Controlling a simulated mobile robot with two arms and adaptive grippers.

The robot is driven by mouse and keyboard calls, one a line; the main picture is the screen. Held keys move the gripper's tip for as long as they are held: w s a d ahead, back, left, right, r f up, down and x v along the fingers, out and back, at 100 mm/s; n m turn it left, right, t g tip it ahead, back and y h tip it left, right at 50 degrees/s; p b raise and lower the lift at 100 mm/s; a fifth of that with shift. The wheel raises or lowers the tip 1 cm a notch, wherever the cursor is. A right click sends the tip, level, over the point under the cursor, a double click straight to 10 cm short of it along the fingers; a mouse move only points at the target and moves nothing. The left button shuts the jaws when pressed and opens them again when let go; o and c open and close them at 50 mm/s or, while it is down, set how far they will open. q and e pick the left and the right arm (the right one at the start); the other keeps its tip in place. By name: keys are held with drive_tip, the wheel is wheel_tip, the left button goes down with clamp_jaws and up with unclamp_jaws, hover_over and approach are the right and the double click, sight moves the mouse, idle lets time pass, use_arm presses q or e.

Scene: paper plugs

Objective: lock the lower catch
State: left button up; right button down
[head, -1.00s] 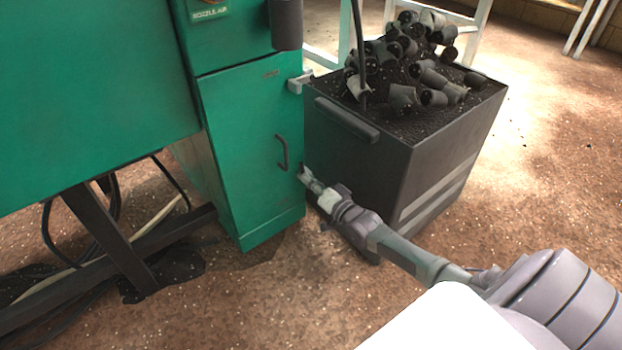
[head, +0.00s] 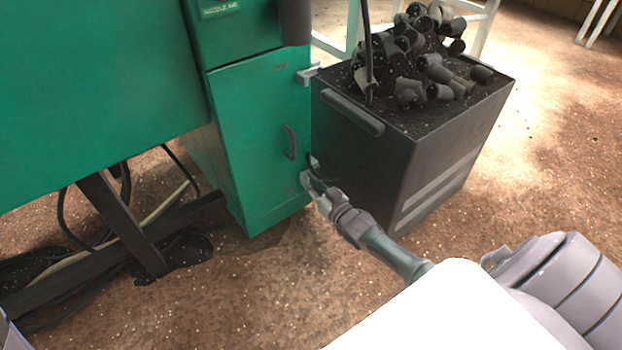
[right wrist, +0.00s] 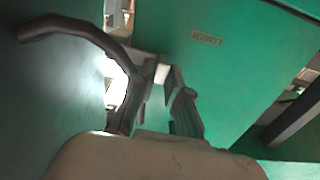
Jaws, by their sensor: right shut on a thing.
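The green cabinet door (head: 255,125) has a dark handle (head: 289,142) and looks closed in the head view. A pale upper catch (head: 307,74) sits at its top right edge. My right gripper (head: 310,178) is at the lower right edge of the door, where the lower catch is mostly hidden by the fingers. In the right wrist view, my right gripper (right wrist: 158,98) is shut on a small pale part, the lower catch (right wrist: 161,73), beside the green panel. Whether the catch is locked cannot be told. My left gripper is out of view.
A dark bin (head: 405,135) filled with black plugs (head: 425,65) stands close to the right of the cabinet and my right gripper. Dark machine legs (head: 120,225) and cables lie at left. The floor in front is clear.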

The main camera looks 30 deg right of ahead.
drive_tip(key=shift+f+n, duration=0.2)
drive_tip(key=shift+n, duration=0.2)
drive_tip(key=c, duration=1.2)
unclamp_jaws()
drive_tip(key=shift+o, duration=0.2)
drive_tip(key=s, duration=1.2)
drive_tip(key=shift+d, duration=0.45)
